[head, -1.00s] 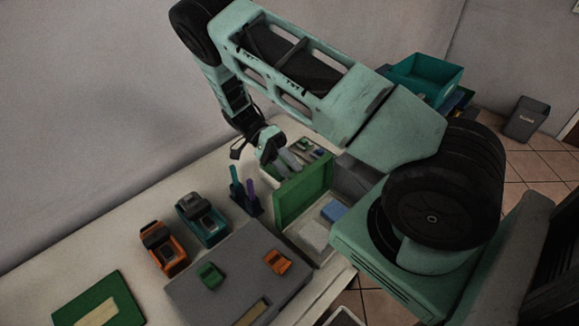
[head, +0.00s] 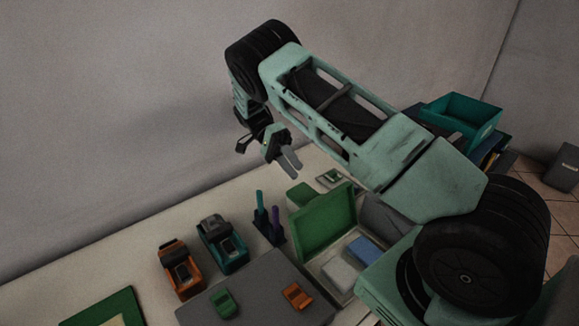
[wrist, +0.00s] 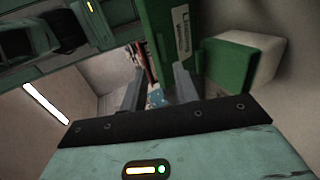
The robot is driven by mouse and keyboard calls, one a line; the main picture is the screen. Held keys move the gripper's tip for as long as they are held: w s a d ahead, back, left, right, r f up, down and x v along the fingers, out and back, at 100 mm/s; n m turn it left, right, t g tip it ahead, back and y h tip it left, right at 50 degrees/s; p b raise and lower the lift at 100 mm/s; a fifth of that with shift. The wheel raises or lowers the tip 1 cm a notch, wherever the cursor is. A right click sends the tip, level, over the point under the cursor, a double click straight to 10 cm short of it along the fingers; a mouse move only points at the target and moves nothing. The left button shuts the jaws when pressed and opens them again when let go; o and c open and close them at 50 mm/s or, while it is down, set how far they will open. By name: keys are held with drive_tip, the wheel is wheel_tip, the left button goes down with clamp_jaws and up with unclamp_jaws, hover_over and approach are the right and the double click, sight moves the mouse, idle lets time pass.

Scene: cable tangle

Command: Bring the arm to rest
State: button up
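My gripper (head: 292,166) hangs in the air above the back of the table, behind the open green case (head: 325,222). Its two grey fingers stand apart with nothing held between them. In the wrist view the fingers (wrist: 156,92) also show a gap, with a small blue thing in the background seen through it. My arm is raised and folded, reaching from the right side of the picture over the table.
On the table are an orange device (head: 181,272), a teal device (head: 222,246) and a holder with upright pens (head: 268,225). A grey mat (head: 260,290) bears a green connector (head: 222,302) and an orange connector (head: 297,296). A teal bin (head: 462,118) stands behind my arm.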

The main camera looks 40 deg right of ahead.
drive_tip(key=shift+w+r, duration=0.3)
drive_tip(key=shift+w, duration=0.3)
